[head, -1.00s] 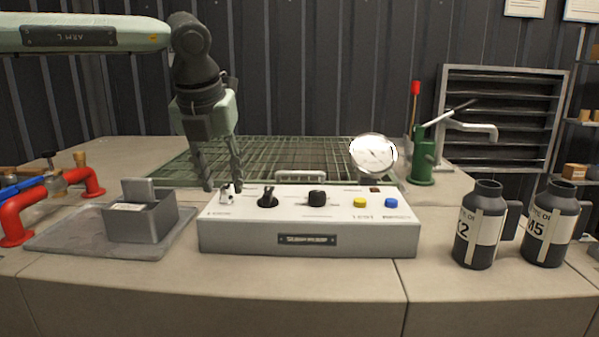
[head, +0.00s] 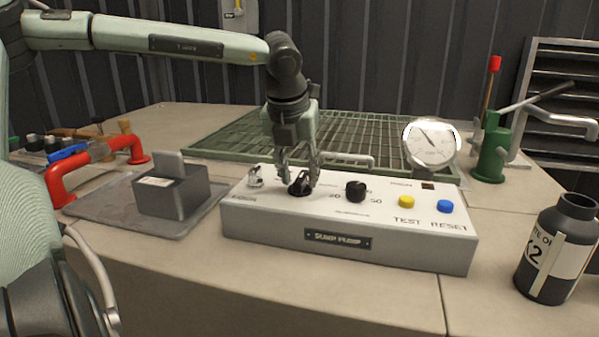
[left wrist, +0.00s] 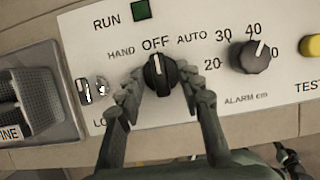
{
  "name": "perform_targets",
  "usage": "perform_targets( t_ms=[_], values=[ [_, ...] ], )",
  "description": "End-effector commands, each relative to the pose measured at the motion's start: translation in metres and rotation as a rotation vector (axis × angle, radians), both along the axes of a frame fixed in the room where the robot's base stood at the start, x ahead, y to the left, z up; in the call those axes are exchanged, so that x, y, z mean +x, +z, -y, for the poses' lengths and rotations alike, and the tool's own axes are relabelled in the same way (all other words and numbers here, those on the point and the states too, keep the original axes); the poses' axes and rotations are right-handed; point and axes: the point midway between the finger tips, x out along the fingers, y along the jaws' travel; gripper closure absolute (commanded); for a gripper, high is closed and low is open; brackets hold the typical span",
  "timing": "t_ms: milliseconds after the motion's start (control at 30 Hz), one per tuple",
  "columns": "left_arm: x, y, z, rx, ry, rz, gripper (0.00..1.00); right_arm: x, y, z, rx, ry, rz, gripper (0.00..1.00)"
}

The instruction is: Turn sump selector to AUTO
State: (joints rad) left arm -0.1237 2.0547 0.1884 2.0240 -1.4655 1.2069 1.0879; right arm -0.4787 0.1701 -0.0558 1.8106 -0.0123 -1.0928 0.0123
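The sump selector (head: 300,187) is a black knob on the grey-white sump pump panel (head: 250,216). In the left wrist view the selector (left wrist: 158,76) has its white pointer line at OFF, with HAND to the left and AUTO to the right. My left gripper (head: 299,172) is down over the selector. In the left wrist view its two fingers (left wrist: 162,84) stand on either side of the knob, apart from each other. Whether they touch the knob I cannot tell. My right gripper is not in view.
The alarm knob (head: 356,191), yellow TEST button (head: 407,201) and blue RESET button (head: 445,206) are to the right. A gauge (head: 431,144) stands behind. A grey box (head: 172,192) sits on the left.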

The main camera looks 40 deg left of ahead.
Motion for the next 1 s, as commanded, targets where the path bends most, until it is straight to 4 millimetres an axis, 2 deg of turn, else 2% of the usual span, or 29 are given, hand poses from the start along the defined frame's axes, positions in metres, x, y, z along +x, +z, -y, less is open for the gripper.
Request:
perform_targets(
  t_ms=[133, 300, 600, 1000],
  values=[
    [0.0017, -0.0044, -0.0009, 0.0, 0.0, 0.001, 0.64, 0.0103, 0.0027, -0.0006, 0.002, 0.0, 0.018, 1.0],
    [0.0017, -0.0043, -0.001, 0.0, 0.0, 0.001, 0.64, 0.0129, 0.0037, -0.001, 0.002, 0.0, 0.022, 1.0],
    [0.0015, -0.004, -0.0009, 0.0, 0.0, 0.001, 1.0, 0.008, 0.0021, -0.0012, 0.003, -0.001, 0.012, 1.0],
    [0.0015, -0.0045, -0.0011, -0.001, -0.031, 0.003, 1.0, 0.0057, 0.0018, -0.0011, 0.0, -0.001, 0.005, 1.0]
  ],
)
